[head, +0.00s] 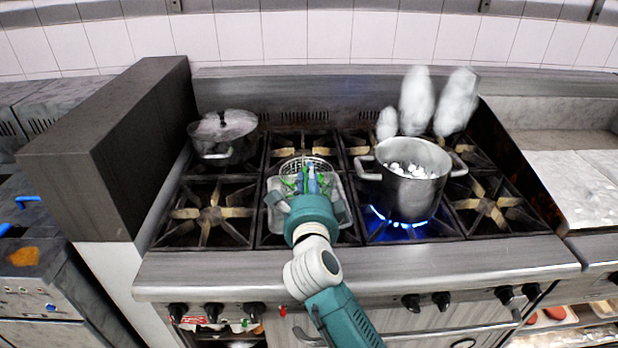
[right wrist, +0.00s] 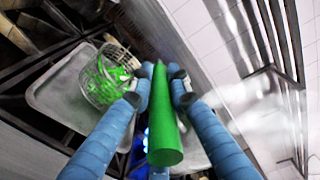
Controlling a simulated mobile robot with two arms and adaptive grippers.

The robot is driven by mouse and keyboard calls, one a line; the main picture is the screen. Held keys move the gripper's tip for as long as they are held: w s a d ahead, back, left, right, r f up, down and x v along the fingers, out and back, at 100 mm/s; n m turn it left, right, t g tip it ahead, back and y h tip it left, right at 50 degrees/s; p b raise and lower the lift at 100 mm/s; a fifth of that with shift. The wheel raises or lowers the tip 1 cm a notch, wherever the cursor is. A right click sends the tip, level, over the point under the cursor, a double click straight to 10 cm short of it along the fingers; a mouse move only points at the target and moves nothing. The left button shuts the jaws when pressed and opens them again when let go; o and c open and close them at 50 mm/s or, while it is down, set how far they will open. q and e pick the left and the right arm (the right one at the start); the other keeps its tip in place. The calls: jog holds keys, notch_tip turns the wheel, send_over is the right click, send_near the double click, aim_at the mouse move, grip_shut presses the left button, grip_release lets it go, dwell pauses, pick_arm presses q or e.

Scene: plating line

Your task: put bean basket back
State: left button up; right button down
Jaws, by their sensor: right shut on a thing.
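The wire bean basket (head: 306,162) holds green beans and is over a pale metal tray (head: 273,218) on the middle of the stove. It also shows in the right wrist view (right wrist: 106,76), over the tray (right wrist: 45,98). Whether it rests on the tray or hangs just above is unclear. My right gripper (head: 308,184) comes from the front, above the tray. In the wrist view its blue fingers (right wrist: 162,80) are shut on a green handle (right wrist: 164,135), seemingly the basket's. My left gripper is not in view.
A steaming pot (head: 412,190) with white bubbles stands over a blue flame right of the tray. A lidded pot (head: 224,140) stands at the back left. A dark tall partition (head: 110,135) borders the stove's left side. The front left burner (head: 210,213) is free.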

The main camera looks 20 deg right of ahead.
jog(key=shift+r, duration=0.15)
jog(key=c, duration=1.6)
grip_release()
jog(key=shift+s+f, duration=0.1)
jog(key=shift+f, duration=0.15)
jog(key=shift+c, duration=0.2)
jog(key=shift+r, duration=0.1)
jog(key=b+v, duration=0.2)
jog(key=v, duration=1)
